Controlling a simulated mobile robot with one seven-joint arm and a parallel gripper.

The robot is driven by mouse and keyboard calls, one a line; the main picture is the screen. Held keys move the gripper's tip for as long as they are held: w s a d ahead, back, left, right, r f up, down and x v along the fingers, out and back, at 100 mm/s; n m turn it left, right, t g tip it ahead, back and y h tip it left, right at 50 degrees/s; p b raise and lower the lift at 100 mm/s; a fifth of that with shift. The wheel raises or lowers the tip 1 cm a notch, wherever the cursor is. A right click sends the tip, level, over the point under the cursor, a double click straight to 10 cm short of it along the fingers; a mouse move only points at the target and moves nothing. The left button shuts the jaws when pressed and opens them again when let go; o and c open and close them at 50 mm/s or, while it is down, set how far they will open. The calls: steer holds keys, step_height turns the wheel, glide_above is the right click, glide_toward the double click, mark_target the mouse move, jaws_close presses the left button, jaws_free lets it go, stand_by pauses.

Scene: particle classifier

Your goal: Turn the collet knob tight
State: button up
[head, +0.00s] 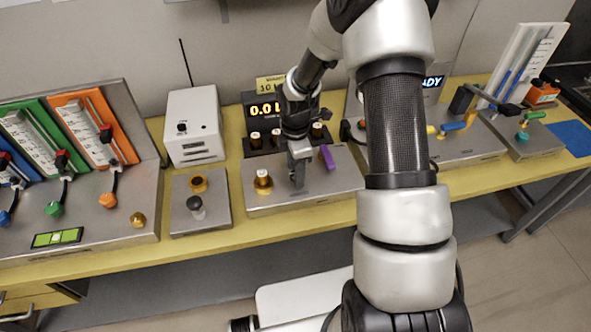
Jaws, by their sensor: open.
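My gripper (298,177) points down over the middle steel plate (320,190), and its jaws are open. No object shows between the fingers, though the view is small. A brass knob-like fitting (263,182) with a pale top stands upright on this plate, just left of my gripper and apart from it. A second brass fitting (197,184) sits on the smaller plate to the left, behind a black-topped grey knob (195,206). None is labelled, so I cannot tell for sure which is the collet knob. A purple handle (328,157) stands just right of my gripper.
A display box (262,110) with several brass-coloured pieces stands behind my gripper. A white box (193,125) is at the back left. Coloured panels (100,130) with levers fill the left. More plates with handles (455,127) stand right. The yellow bench edge (260,232) runs in front.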

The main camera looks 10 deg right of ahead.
steer(key=shift+c, duration=0.2)
steer(key=c, duration=1)
